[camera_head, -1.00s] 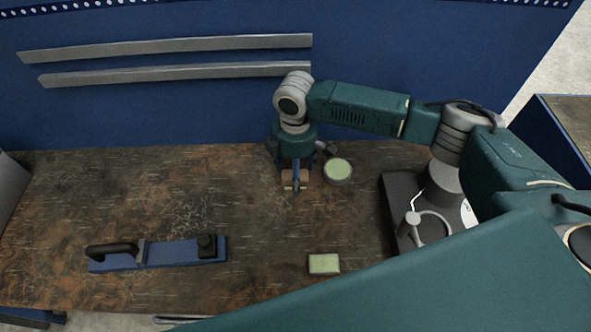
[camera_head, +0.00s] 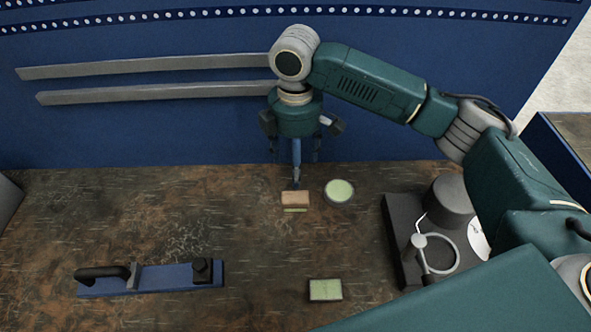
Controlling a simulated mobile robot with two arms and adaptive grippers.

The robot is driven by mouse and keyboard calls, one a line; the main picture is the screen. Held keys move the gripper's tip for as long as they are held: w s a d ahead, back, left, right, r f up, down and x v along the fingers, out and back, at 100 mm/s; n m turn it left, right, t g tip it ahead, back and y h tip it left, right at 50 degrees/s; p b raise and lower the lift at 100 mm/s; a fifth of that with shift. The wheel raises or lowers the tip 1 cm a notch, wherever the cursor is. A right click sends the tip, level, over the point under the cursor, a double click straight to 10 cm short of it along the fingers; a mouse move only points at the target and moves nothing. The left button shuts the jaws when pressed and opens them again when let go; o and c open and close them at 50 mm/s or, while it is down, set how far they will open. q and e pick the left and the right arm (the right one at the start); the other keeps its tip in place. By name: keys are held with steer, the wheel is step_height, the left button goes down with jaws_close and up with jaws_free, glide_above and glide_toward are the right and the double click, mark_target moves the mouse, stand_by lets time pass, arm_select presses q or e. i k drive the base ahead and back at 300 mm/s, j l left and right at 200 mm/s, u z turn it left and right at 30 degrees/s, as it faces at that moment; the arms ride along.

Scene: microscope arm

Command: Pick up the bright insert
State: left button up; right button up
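I cannot tell for certain which piece is the bright insert. A small tan block (camera_head: 295,198) with a pale green strip along its front edge lies on the table. A round, pale green piece in a grey rim (camera_head: 339,191) sits just right of it. A rectangular pale green piece in a dark frame (camera_head: 325,289) lies nearer the front. My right gripper (camera_head: 296,160) points down above and slightly behind the tan block, with its fingers spread and nothing held. The gap between its central finger tip and the block is hard to judge. My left gripper is not in view.
A dark stand with a grey ring and cylinder (camera_head: 398,230) stands at right under my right arm. A blue bar with a black handle (camera_head: 150,280) lies at front left. A blue panel (camera_head: 150,130) with metal rails rises behind. The table's left middle is clear.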

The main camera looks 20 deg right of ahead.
mark_target(321, 289)
steer(key=k+l, duration=0.1)
steer(key=k, duration=0.55)
steer(key=k+l, duration=0.15)
steer(key=k, duration=0.5)
steer(key=k+l, duration=0.1)
steer(key=k, duration=0.6)
